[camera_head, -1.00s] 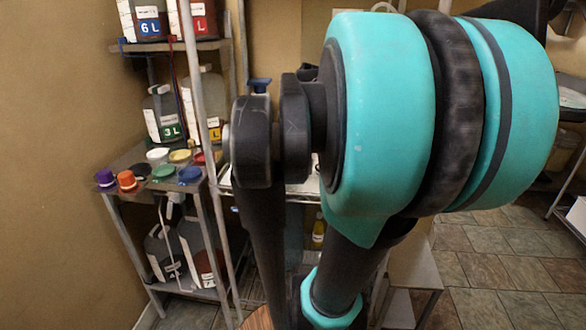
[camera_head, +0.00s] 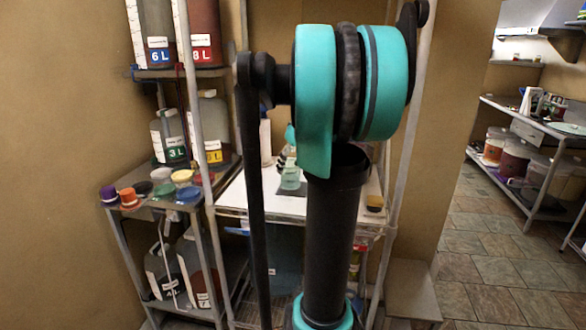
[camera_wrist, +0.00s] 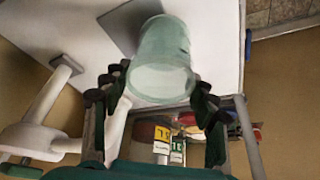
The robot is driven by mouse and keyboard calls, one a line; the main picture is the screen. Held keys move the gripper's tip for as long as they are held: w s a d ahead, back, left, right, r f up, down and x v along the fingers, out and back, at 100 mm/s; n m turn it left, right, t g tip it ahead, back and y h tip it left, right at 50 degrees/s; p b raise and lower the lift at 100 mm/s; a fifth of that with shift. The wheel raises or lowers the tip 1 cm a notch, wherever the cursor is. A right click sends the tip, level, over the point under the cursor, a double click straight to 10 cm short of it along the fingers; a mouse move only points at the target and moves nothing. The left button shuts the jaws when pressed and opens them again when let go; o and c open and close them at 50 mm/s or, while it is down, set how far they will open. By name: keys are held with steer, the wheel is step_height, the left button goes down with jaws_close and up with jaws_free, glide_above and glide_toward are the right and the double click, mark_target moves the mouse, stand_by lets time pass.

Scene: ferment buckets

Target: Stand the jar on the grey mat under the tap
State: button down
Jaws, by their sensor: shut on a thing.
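The jar (camera_wrist: 163,45) is pale green and see-through. In the wrist view my gripper (camera_wrist: 160,78) is shut around it, with dark fingers on both sides. The grey mat (camera_wrist: 122,27) lies on the white tabletop, partly hidden behind the jar. In the head view the jar (camera_head: 290,179) shows small beside my arm, in front of or over the dark mat (camera_head: 284,189). I cannot tell whether its base touches the mat. A white fitting with a T-shaped end (camera_wrist: 45,105), perhaps the tap, is left of the jar in the wrist view.
A rack on the left holds labelled jugs (camera_head: 170,137) and coloured lids (camera_head: 187,194). A metal post (camera_head: 199,130) stands before the white table (camera_head: 232,197). A small brown item (camera_head: 375,202) sits at its right. Tiled floor (camera_head: 470,255) is open on the right.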

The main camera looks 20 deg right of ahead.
steer(key=shift+w+d+f, duration=0.45)
steer(key=shift+w+f, duration=0.15)
steer(key=shift+w, duration=0.1)
steer(key=shift+w+d+f, duration=0.45)
steer(key=shift+w+f, duration=0.15)
steer(key=shift+w, duration=0.1)
steer(key=shift+w+d+f, duration=0.45)
steer(key=shift+w+f, duration=0.15)
steer(key=shift+w, duration=0.1)
steer(key=shift+f, duration=0.1)
steer(key=shift+c, duration=2.4)
jaws_free()
steer(key=v, duration=1.2)
